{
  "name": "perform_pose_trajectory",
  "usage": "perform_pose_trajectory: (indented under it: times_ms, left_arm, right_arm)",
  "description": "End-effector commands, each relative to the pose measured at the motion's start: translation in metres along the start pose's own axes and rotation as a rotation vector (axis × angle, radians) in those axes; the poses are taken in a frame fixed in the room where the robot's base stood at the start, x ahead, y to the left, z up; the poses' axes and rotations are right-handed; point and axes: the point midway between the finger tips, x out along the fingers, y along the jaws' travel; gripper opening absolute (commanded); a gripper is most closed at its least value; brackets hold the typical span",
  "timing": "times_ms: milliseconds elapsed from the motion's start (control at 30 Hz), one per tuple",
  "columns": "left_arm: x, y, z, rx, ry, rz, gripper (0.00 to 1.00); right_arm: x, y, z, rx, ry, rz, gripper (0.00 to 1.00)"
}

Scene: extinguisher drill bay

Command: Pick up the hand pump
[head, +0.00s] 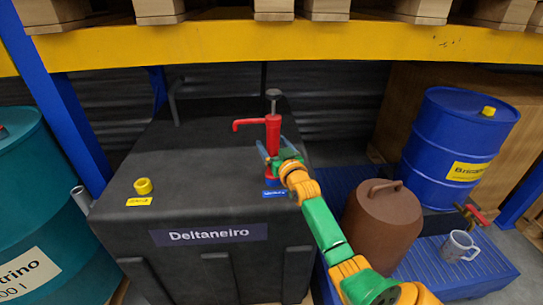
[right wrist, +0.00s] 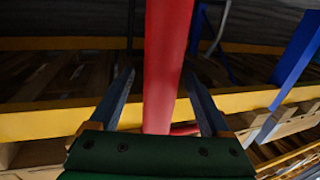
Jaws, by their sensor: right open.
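The red hand pump (head: 273,131) stands upright on top of the black tank (head: 215,275), with its spout pointing left and a dark knob on top. A blue collar and a small blue label (head: 275,193) are at its foot. My right gripper (head: 273,153) is open at the pump's lower body. In the right wrist view the red pump body (right wrist: 168,60) runs between the two spread fingers, with a gap visible on each side. My left gripper is not in view.
A yellow cap (head: 143,186) sits on the tank at left. A yellow shelf beam (head: 330,41) crosses above the pump. Right of the tank are a brown can (head: 383,230), a blue drum (head: 455,145) and a mug (head: 458,247). A teal drum (head: 50,220) stands left.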

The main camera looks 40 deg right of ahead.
Motion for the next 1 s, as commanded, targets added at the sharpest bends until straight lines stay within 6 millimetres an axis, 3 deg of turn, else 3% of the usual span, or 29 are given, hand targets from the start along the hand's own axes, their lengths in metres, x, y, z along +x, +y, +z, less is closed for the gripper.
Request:
perform_pose_trajectory:
  times_ms: [33, 300, 333, 700, 867, 1000]
  left_arm:
    - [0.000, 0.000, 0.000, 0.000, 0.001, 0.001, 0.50]
    - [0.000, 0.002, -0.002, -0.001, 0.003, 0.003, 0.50]
    - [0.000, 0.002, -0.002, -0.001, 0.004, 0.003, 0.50]
    - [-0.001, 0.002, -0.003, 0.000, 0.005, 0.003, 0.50]
    - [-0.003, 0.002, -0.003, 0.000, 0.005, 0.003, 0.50]
    - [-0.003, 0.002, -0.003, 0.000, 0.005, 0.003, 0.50]
  right_arm:
    - [0.000, 0.000, 0.000, 0.000, 0.000, 0.000, 0.76]
    - [0.000, 0.000, 0.000, 0.000, -0.001, 0.000, 0.03]
    - [0.000, 0.000, 0.000, 0.000, -0.001, 0.000, 0.00]
    - [0.000, 0.000, -0.008, 0.000, 0.003, -0.001, 0.00]
    - [0.000, 0.000, -0.038, -0.001, 0.009, -0.001, 0.00]
    - [0.000, 0.000, -0.075, 0.000, 0.011, 0.000, 0.00]
